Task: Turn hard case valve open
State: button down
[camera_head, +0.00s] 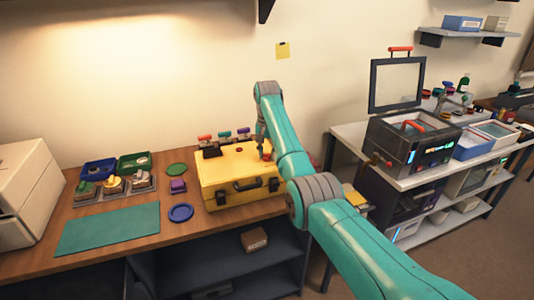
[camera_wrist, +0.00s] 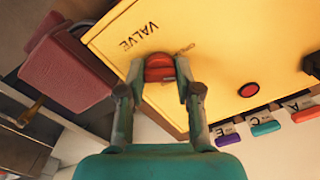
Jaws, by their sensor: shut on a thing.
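The yellow hard case (camera_head: 228,176) stands shut on the wooden bench, with dark latches and a handle on its front. In the wrist view the case lid (camera_wrist: 215,45) bears the printed word VALVE beside a round red-orange valve knob (camera_wrist: 159,68). My gripper (camera_wrist: 160,84) is over the lid with its two fingers on either side of the knob, shut on it. In the head view my gripper (camera_head: 264,155) is at the right part of the lid, and the valve is largely hidden there. A separate red button (camera_wrist: 249,90) sits on the lid.
Coloured lettered tabs (camera_wrist: 265,128) stand behind the case. A dark red block (camera_wrist: 68,70) is close beside it. Left on the bench are a teal mat (camera_head: 108,228), blue and green trays (camera_head: 98,170) and a blue disc (camera_head: 181,213). A shelf rack with equipment stands right.

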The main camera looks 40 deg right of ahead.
aim_at(267, 154)
jog(key=n, duration=0.6)
jog(key=shift+n, duration=0.3)
dwell(0.4)
jog(key=c, duration=0.8)
grip_release()
notch_tip(267, 154, up, 8)
jog(key=shift+f, duration=0.25)
